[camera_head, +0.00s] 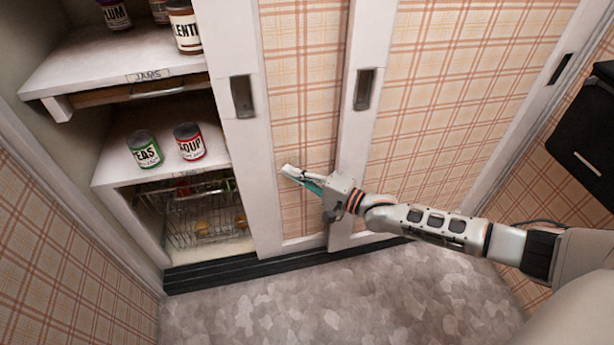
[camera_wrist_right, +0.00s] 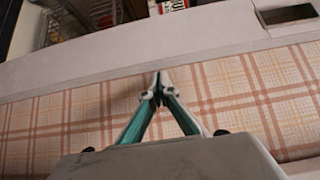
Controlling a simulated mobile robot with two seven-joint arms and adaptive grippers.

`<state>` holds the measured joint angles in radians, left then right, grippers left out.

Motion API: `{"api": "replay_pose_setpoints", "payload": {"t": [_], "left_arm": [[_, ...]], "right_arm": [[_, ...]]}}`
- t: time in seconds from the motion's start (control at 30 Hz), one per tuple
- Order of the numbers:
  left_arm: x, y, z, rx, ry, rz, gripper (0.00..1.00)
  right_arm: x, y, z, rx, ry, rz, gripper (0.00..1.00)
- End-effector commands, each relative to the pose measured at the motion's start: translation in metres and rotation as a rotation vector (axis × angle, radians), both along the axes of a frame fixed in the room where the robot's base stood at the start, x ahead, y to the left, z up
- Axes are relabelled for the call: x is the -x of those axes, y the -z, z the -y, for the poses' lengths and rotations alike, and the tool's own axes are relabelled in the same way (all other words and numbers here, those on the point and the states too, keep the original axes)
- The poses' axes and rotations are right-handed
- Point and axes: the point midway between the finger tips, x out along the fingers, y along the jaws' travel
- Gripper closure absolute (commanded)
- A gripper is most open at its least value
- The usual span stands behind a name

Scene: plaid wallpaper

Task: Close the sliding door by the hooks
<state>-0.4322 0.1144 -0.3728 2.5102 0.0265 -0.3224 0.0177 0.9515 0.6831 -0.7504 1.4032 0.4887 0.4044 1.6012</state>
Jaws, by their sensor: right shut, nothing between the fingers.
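The plaid sliding door (camera_head: 301,100) has a white frame and a dark recessed hook (camera_head: 242,97) on its left stile. A second plaid door (camera_head: 450,80) stands to its right, with its own dark recessed hook (camera_head: 364,90). The cabinet's left part is open. My right gripper (camera_head: 288,171) is shut and empty, in front of the left door's lower panel, below and between the two hooks. In the right wrist view its fingertips (camera_wrist_right: 158,92) meet at the white stile's edge; whether they touch it I cannot tell. The hook recess (camera_wrist_right: 289,15) shows there at upper right. My left gripper is not in view.
White shelves hold a green can (camera_head: 145,150), a red can (camera_head: 189,142) and several jars. A wire basket (camera_head: 205,215) sits at the bottom. A black box (camera_head: 585,135) is at the far right. The grey floor (camera_head: 330,305) in front is clear.

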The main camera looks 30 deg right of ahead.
Motion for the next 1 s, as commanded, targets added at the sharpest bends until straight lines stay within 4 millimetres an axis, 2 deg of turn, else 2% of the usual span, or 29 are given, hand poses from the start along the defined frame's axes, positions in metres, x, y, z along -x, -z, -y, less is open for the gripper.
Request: {"api": "replay_pose_setpoints", "payload": {"t": [0.03, 0.2, 0.77, 0.87, 1.0], "left_arm": [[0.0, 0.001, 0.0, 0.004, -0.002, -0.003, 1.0], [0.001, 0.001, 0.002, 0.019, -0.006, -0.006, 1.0], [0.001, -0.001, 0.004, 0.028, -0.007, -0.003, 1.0], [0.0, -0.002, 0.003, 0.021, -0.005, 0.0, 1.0], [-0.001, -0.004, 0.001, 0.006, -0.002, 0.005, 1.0]], "right_arm": [[-0.002, 0.0, -0.008, -0.004, 0.0, 0.001, 1.0], [-0.006, -0.001, -0.02, -0.001, 0.001, 0.003, 1.0], [-0.009, -0.003, -0.029, -0.001, 0.001, 0.004, 1.0], [-0.012, -0.004, -0.04, -0.003, 0.0, 0.005, 1.0], [-0.02, -0.006, -0.069, -0.005, -0.002, 0.007, 1.0]]}}
